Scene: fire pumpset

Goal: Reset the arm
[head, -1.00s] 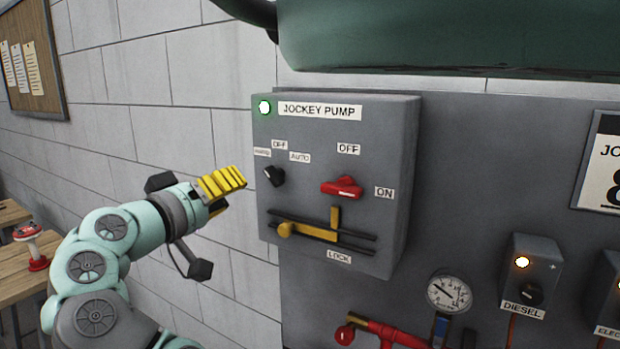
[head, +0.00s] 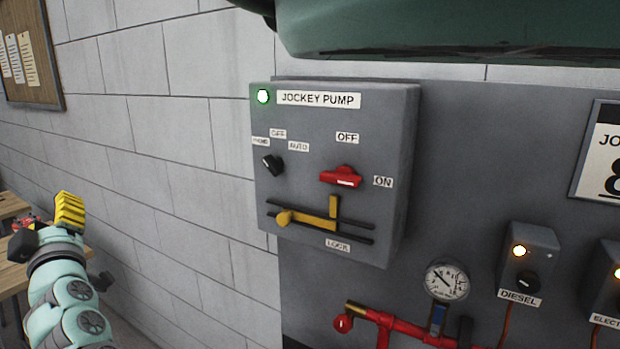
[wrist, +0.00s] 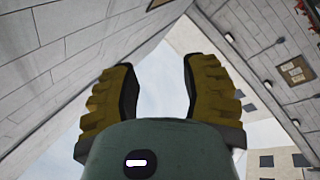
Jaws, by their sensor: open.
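My gripper (head: 70,212) is at the lower left of the head view, with its yellow ribbed fingers pointing up. My arm is folded at the left edge, well apart from the jockey pump box. In the wrist view my gripper (wrist: 160,95) shows two yellow-brown fingers spread apart with nothing between them. Pale sky and walls show beyond the fingers.
The grey jockey pump box (head: 335,170) carries a lit green lamp, a black selector (head: 272,165), a red switch (head: 341,177) and a yellow lock lever (head: 310,220). Red pipes and a gauge (head: 447,280) are at lower right. A wooden table (head: 14,275) stands behind my arm.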

